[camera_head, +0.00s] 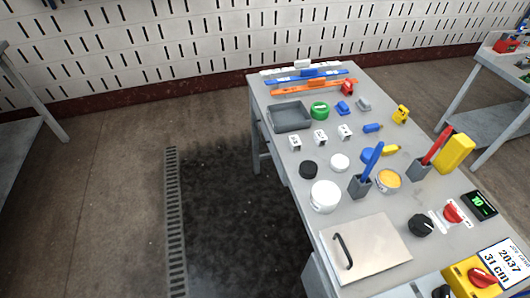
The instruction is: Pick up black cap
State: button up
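The black cap (308,170) is a small round dark disc lying flat on the grey table (285,157), near its left edge. It lies just left of a round white cap (340,162) and behind a larger round white container (325,196). Nothing covers it. My gripper is not in view, so its state and its distance from the cap do not show.
A grey tray (290,117) and small white blocks stand farther back. Holders with a blue tool (372,162) and a red tool (437,146) stand upright to the right. A metal plate with a black handle (343,250) is in front. Floor left of the table is clear.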

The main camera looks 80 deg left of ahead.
aim_at(309, 170)
jog(key=u, duration=1.55)
